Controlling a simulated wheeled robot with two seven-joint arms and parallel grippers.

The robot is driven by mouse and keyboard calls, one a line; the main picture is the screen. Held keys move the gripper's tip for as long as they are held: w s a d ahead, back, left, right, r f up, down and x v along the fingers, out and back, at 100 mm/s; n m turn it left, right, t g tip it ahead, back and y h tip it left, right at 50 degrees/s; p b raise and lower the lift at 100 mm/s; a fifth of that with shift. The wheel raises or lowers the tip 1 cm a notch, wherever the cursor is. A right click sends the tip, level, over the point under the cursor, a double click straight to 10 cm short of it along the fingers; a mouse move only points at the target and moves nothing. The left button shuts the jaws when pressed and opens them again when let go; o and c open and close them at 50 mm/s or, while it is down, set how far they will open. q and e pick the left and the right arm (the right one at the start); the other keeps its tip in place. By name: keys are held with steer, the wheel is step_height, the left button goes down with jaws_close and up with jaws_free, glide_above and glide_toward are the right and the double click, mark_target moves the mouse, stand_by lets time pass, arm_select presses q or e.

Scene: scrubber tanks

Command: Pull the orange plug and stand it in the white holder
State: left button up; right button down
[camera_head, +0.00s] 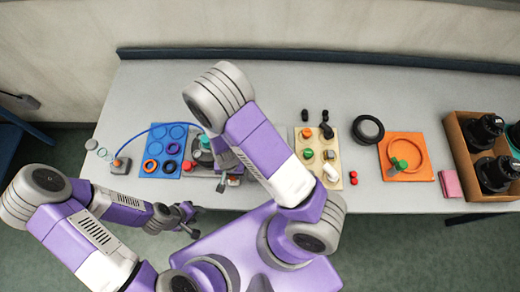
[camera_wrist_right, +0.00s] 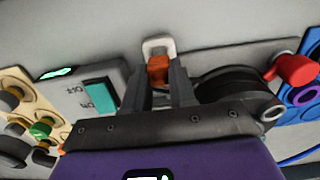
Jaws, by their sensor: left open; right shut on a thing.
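In the right wrist view the orange plug (camera_wrist_right: 158,72) is between the fingers of my right gripper (camera_wrist_right: 160,92), which is shut on it. A small white piece (camera_wrist_right: 158,46) with a rounded square outline is right behind the plug. I cannot tell whether this is the holder, or whether the plug is seated in it or only in front of it. In the head view my right arm hides most of this gripper and the plug. My left gripper (camera_head: 188,216) is open and empty in front of the table's near edge.
A grey box with a teal switch (camera_wrist_right: 100,93) and a black round part (camera_wrist_right: 238,86) flank the right gripper. The blue tray (camera_head: 148,170) of rings is left, the beige board (camera_head: 336,178) right. Beyond lie an orange tray (camera_head: 428,173) and a cardboard box (camera_head: 460,165).

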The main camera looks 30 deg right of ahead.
steer(key=shift+f, duration=0.35)
steer(key=shift+f, duration=0.15)
stand_by(0.4)
steer(key=shift+f+b, duration=0.95)
steer(key=shift+b, duration=0.05)
steer(key=shift+s, duration=0.1)
steer(key=c, duration=0.8)
jaws_free()
steer(key=shift+c, duration=0.2)
steer(key=shift+o, duration=0.3)
steer(key=o, duration=0.4)
